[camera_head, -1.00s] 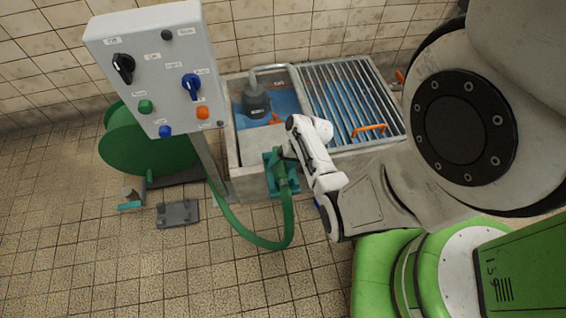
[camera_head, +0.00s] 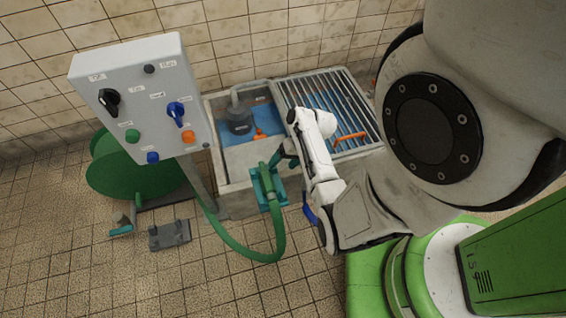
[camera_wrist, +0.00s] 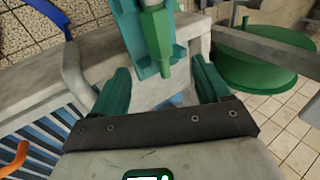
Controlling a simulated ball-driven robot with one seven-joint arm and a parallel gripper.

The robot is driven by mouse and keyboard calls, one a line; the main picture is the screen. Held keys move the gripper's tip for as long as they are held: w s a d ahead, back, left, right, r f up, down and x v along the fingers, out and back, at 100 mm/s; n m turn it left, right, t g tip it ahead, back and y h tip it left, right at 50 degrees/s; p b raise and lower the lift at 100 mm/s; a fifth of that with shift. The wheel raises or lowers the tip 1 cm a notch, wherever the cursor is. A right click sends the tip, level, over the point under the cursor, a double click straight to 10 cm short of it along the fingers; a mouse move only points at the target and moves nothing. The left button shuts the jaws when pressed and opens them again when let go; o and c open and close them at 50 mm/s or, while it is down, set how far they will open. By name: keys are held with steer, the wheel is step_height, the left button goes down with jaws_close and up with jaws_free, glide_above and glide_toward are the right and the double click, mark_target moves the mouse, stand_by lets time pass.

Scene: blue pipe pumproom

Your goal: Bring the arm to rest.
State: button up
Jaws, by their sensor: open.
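My gripper (camera_head: 282,158) is at the end of my white arm, just right of the upper end of the green hose (camera_head: 274,235) in the head view. In the wrist view my gripper (camera_wrist: 163,84) has its two teal fingers spread wide with nothing between them. The green hose end (camera_wrist: 158,45) lies ahead of the fingers, in a teal holder (camera_wrist: 127,35) on the front of the concrete basin. In the head view this holder (camera_head: 279,188) shows around the hose end.
The basin (camera_head: 232,161) holds a dark pump (camera_head: 238,121), with a slatted grate (camera_head: 330,98) beside it bearing an orange handle (camera_head: 350,138). A grey control box (camera_head: 142,95) stands left, before a green reel (camera_head: 132,180).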

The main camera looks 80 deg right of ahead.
stand_by(0.4)
steer(key=w+a+r+n+g, duration=0.2)
steer(key=w+a+r+n, duration=0.15)
steer(key=a, duration=0.35)
steer(key=w+a+r+n+g, duration=0.2)
steer(key=w+a+n, duration=0.15)
steer(key=a, duration=0.35)
steer(key=s+a+r+n+h, duration=0.25)
steer(key=a+r+n, duration=0.55)
steer(key=a, duration=0.5)
step_height(320, 180, up, 15)
steer(key=m+p, duration=0.1)
steer(key=p, duration=1.2)
steer(key=shift+d+m+g+y+p, duration=0.3)
steer(key=shift+g+y+p, duration=0.1)
steer(key=shift+y, duration=0.05)
